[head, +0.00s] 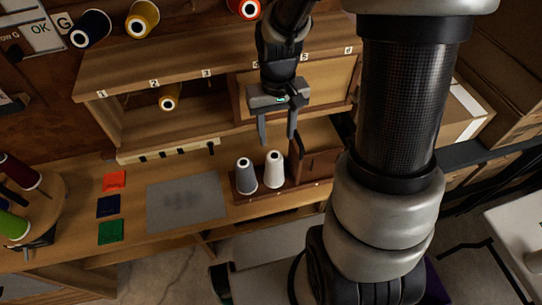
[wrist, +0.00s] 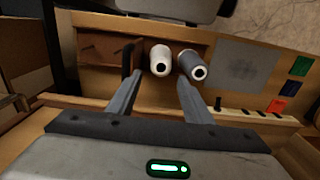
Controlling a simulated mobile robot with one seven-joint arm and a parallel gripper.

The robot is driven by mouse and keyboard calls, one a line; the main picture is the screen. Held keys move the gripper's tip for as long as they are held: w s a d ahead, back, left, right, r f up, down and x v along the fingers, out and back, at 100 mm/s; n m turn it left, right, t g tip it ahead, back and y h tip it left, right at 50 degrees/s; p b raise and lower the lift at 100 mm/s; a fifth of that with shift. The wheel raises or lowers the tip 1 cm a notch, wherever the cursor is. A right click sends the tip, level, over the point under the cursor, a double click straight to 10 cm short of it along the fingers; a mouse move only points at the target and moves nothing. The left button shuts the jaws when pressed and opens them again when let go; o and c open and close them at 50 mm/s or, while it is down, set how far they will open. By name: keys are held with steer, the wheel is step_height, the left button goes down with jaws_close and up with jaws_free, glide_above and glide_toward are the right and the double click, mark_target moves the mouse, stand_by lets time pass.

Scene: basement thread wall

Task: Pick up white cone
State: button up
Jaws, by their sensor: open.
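The white cone (head: 274,169) stands upright on a small wooden tray at the bench's right part, just right of a grey cone (head: 246,175). My gripper (head: 278,141) is open and empty, above and a little behind the two cones in the head view. In the wrist view the white cone (wrist: 160,61) shows between and beyond my open fingers (wrist: 157,77), with the grey cone (wrist: 192,66) close on its right, near the other finger's line. The fingers do not appear to touch either cone.
A wooden shelf (head: 215,52) with numbered slots stands behind, holding a yellow spool (head: 168,98). A grey mat (head: 186,202) and red, blue and green swatches (head: 110,232) lie left of the cones. An open wooden box (head: 318,160) stands to the right.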

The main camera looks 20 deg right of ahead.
mark_target(275, 157)
steer(key=f, duration=1.1)
steer(key=shift+w+a+f, duration=0.1)
steer(key=shift+w+f, duration=0.1)
steer(key=shift+w, duration=0.05)
